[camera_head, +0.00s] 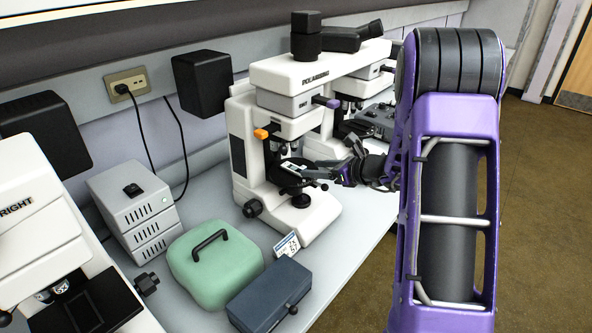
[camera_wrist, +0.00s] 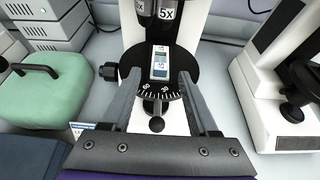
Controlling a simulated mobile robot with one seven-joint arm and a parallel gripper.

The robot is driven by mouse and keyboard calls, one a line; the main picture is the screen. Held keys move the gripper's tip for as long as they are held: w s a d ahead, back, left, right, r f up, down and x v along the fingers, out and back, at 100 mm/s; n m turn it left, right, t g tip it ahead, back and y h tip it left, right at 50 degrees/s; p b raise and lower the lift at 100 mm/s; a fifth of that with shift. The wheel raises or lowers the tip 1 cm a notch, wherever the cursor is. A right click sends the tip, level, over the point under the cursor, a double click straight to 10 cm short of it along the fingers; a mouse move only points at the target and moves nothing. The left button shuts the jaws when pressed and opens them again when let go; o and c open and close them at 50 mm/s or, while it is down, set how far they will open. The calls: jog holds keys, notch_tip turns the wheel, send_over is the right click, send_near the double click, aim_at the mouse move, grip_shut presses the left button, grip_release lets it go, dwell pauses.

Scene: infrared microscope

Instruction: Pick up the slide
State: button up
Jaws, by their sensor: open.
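The slide (camera_wrist: 160,62) lies flat on the round black stage (camera_wrist: 184,74) of the middle microscope (camera_head: 291,75). It has pale ends and a darker middle, and in the head view (camera_head: 292,168) it is small. My gripper (camera_wrist: 155,78) is open, with one finger on each side of the slide's near end in the wrist view. Whether the fingers are level with the slide or above it I cannot tell. In the head view my gripper (camera_head: 325,172) reaches the stage from the right.
The 5X objective (camera_wrist: 166,14) hangs just over the slide's far end. A green case (camera_head: 213,265), a dark blue box (camera_head: 268,295) and a grey power unit (camera_head: 132,208) stand to the left. Another microscope (camera_wrist: 285,75) stands close on the right.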

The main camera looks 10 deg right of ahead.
aim_at(305, 168)
jog(key=x, duration=0.3)
jog(key=shift+w+a+f, duration=0.1)
jog(key=shift+w+f, duration=0.05)
jog(key=shift+w, duration=0.1)
grip_shut()
